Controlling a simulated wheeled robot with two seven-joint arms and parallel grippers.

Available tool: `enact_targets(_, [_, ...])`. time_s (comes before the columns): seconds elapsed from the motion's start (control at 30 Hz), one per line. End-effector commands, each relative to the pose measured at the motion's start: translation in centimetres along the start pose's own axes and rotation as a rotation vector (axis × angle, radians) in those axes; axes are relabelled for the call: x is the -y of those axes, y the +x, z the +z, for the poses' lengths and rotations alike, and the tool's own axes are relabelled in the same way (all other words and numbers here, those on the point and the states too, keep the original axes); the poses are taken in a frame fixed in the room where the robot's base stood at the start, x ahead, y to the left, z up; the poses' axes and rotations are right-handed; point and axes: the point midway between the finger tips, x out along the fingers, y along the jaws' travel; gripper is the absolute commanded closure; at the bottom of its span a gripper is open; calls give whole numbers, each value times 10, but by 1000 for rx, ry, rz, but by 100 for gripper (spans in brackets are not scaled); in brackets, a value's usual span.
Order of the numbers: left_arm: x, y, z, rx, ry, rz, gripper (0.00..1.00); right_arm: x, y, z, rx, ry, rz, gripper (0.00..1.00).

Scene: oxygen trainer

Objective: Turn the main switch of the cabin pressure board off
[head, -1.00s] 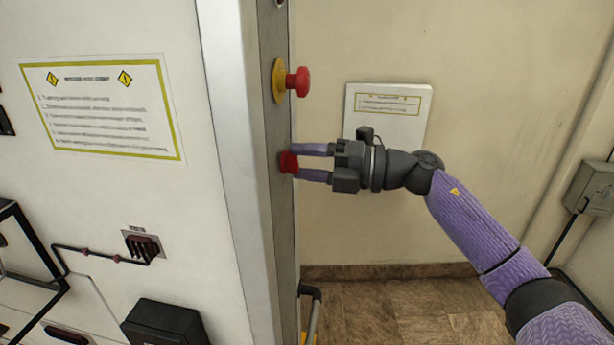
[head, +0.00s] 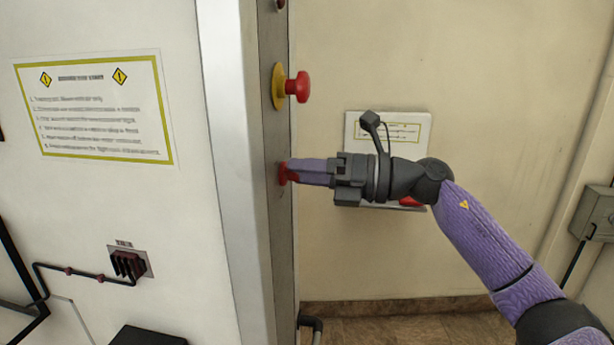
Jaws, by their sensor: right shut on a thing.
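The main switch (head: 283,173) is a small red knob on the narrow grey side face of the cabin pressure board (head: 279,235). My right gripper (head: 293,172) reaches in from the right and is shut on this red knob. Its purple fingers now line up one behind the other, so they cover much of the knob. The knob's exact angle and any markings around it cannot be made out. My left gripper is not in view.
A red mushroom button (head: 299,87) on a yellow base sticks out just above the switch. The white front panel (head: 190,220) carries a yellow-bordered notice (head: 95,110). A wall plate (head: 415,128) is behind my gripper. A grey box (head: 594,212) hangs at far right.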

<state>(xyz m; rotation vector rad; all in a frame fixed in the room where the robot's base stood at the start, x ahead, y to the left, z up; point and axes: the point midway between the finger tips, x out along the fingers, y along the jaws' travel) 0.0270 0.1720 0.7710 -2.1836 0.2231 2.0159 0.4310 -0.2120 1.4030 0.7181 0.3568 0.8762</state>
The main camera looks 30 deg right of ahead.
Motion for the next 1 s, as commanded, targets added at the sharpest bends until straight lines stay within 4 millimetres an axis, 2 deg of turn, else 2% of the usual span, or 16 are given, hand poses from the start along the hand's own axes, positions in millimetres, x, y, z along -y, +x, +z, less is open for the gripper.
enact_targets(0.4, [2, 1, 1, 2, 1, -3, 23, 1, 0, -2, -6, -4, -3, 100])
enact_targets(0.43, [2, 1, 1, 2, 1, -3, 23, 1, 0, -2, -6, -4, -3, 40])
enact_targets(0.57, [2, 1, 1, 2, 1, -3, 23, 1, 0, -1, -5, -4, -2, 12])
enact_targets(0.6, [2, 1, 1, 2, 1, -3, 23, 1, 0, -1, -4, -4, -2, 9])
enact_targets(0.87, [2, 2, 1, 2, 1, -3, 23, 1, -1, -1, -2, -4, -1, 9])
enact_targets(0.93, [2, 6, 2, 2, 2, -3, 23, 3, -9, -2, -1, -3, -4, 9])
enact_targets(1.0, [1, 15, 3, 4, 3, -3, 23, 5, -25, -4, -2, -5, -7, 9])
